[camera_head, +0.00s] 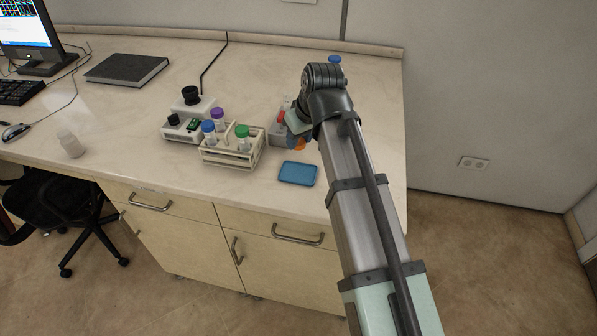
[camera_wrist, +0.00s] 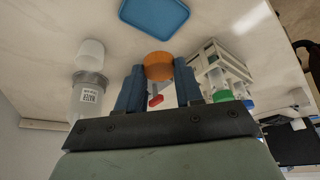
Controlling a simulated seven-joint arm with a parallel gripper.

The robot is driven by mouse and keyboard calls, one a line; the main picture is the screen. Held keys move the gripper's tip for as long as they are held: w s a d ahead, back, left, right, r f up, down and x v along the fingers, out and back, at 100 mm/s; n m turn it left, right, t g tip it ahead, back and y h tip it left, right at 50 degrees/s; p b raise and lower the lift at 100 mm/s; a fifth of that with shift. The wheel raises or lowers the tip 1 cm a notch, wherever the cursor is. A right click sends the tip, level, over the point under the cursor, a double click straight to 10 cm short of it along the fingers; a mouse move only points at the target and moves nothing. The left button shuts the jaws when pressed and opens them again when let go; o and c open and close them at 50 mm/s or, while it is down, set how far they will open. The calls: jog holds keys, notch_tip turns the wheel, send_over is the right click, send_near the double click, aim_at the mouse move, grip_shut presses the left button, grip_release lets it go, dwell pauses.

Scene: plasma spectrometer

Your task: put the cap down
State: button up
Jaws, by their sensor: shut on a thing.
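An orange cap (camera_wrist: 158,66) sits between the two blue fingers of my gripper (camera_wrist: 158,72) in the wrist view. The gripper is shut on it. A flat blue tray (camera_head: 298,174) lies on the counter in front of the cap. In the wrist view the tray (camera_wrist: 155,14) is empty, and the cap is apart from it in the picture.
A white tube rack (camera_head: 231,157) with capped tubes stands left of the tray. A labelled grey bottle (camera_wrist: 88,98) and a whitish cylinder (camera_wrist: 91,53) show at left in the wrist view. A small bottle (camera_head: 70,144) stands at far left.

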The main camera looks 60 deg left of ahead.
aim_at(297, 172)
jog(key=shift+f, duration=4.95)
jog(key=shift+f, duration=0.1)
jog(key=o, duration=0.7)
jog(key=v, duration=1.2)
